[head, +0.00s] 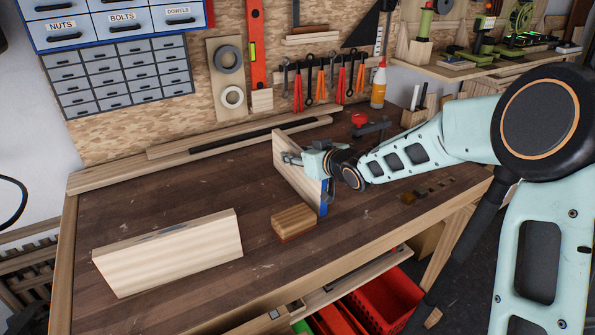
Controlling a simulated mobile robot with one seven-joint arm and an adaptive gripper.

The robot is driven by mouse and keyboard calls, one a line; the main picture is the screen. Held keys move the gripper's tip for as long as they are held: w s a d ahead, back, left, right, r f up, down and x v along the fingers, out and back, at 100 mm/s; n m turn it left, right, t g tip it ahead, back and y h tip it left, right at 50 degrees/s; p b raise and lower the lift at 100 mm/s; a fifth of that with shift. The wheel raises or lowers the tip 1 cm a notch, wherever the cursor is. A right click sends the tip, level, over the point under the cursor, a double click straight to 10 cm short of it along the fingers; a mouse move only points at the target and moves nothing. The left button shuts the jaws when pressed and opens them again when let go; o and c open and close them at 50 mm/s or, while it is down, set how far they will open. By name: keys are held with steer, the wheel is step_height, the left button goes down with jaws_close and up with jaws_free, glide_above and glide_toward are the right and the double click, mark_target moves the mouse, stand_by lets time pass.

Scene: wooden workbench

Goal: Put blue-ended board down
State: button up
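The blue-ended board (296,178) stands on edge near the middle of the workbench (190,205), with its blue end (324,198) toward the front. My gripper (292,158) reaches in from the right and is shut on the board's upper edge. The board looks upright, at or just above the bench top; I cannot tell whether its lower edge touches. The gripper's far fingers are partly hidden.
A pale board (170,252) stands on edge at front left. A small wood block (293,221) sits just in front of the held board. Long planks (210,145) lie along the back. An open drawer with red bins (385,300) juts out below the front edge.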

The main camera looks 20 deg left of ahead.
jaws_close()
steer(key=shift+r, duration=0.1)
stand_by(0.5)
